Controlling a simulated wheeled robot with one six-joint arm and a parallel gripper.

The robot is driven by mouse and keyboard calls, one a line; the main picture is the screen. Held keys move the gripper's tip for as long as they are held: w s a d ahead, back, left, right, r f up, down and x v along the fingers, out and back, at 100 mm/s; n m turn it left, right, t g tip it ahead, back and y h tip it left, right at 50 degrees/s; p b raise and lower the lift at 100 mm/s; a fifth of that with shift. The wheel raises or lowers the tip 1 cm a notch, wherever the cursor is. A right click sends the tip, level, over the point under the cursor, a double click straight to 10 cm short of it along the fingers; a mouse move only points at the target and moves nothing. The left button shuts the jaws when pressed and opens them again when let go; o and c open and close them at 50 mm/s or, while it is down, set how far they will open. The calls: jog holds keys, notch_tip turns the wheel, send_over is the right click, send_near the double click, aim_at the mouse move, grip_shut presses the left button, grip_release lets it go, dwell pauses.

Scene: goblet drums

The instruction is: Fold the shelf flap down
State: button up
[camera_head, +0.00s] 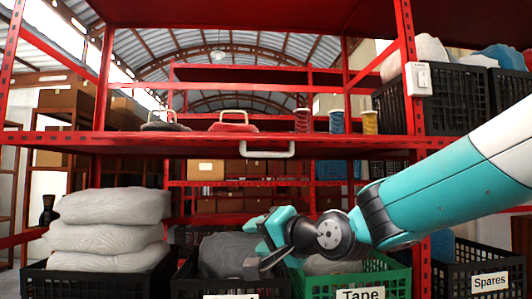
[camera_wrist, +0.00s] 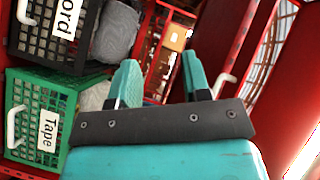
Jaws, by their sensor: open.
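The shelf flap (camera_head: 200,146) is a wide red panel at the level of the middle shelf, seen nearly edge-on, so its exact tilt is hard to tell. A pale bar handle (camera_head: 267,150) hangs at its front middle. In the wrist view, a pale handle (camera_wrist: 224,86) shows on a red panel to the right of the fingers. My gripper (camera_head: 262,240) is open and empty, below the handle and in front of the lower crates. Its two teal fingers (camera_wrist: 160,65) are apart in the wrist view and do not touch the handle.
A black crate with a grey sack (camera_head: 224,256) and a green "Tape" crate (camera_head: 398,282) sit low beside my gripper. Grey sacks (camera_head: 108,225) are stacked at left, a "Spares" crate (camera_head: 478,262) at right. Spools (camera_head: 337,121) and two handled items (camera_head: 233,127) stand on the shelf above.

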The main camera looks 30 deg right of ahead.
aim_at(266, 155)
jog(key=w+d+r+m+t+h+p, duration=0.2)
jog(key=d+r+m+t+h, duration=0.35)
jog(key=d+r, duration=0.55)
jog(key=shift+m+t+y, duration=0.35)
jog(key=shift+m+y, duration=0.2)
jog(key=shift+m, duration=0.3)
jog(key=p+x, duration=0.3)
jog(key=x, duration=0.2)
jog(key=p+x, duration=0.2)
jog(key=x, duration=0.4)
jog(key=r+p+x, duration=0.1)
jog(key=p+x, duration=0.2)
jog(key=x, duration=0.3)
jog(key=shift+a+r+p, duration=0.2)
jog(key=shift+a+p, duration=0.05)
jog(key=shift+p, duration=0.1)
jog(key=shift+w, duration=0.25)
jog(key=shift+c, duration=0.2)
grip_shut()
